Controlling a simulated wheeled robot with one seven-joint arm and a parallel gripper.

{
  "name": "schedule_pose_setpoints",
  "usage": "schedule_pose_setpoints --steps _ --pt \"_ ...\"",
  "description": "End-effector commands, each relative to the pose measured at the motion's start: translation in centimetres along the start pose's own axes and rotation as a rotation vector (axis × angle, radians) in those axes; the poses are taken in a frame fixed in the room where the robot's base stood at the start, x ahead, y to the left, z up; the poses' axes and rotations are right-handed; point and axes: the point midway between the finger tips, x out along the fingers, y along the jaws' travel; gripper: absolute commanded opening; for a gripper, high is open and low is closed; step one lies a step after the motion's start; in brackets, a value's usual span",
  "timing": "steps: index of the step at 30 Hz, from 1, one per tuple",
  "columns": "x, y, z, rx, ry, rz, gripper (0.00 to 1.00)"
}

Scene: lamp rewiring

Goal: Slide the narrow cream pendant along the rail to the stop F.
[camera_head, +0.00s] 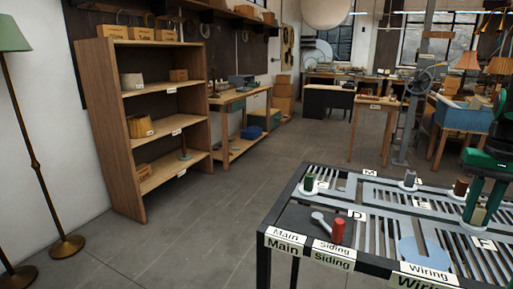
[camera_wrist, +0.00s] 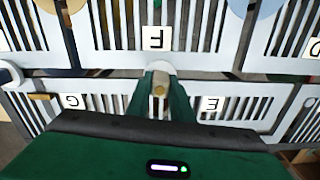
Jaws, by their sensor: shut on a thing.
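The narrow cream pendant (camera_wrist: 160,90) shows end-on in the wrist view, between the two green fingers of my gripper (camera_wrist: 161,96). My gripper is shut on it. In the head view my gripper (camera_head: 478,212) is at the right edge, with a small cream part of the pendant (camera_head: 479,216) between its fingers, upright over the slotted rail table (camera_head: 380,248). A pale round base lies under it. The label F (camera_head: 484,244) is just in front of it; in the wrist view the F plate (camera_wrist: 156,38) is just beyond the pale disc, upside down.
A red cylinder (camera_head: 338,231) stands at the table's front left. A green spool (camera_head: 310,182), a grey piece (camera_head: 410,179) and a brown cylinder (camera_head: 461,187) stand farther back. Open floor lies left.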

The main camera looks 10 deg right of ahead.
Motion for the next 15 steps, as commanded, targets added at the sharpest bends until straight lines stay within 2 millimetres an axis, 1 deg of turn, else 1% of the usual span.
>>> schedule_pose_setpoints --steps 7,14,15 --pt "-0.04 0.61 -0.07 0.001 0.001 0.0 0.0" --pt "-0.03 0.68 -0.08 0.001 0.001 0.0 0.0" --pt "-0.03 0.67 -0.07 0.001 0.001 0.0 0.23"
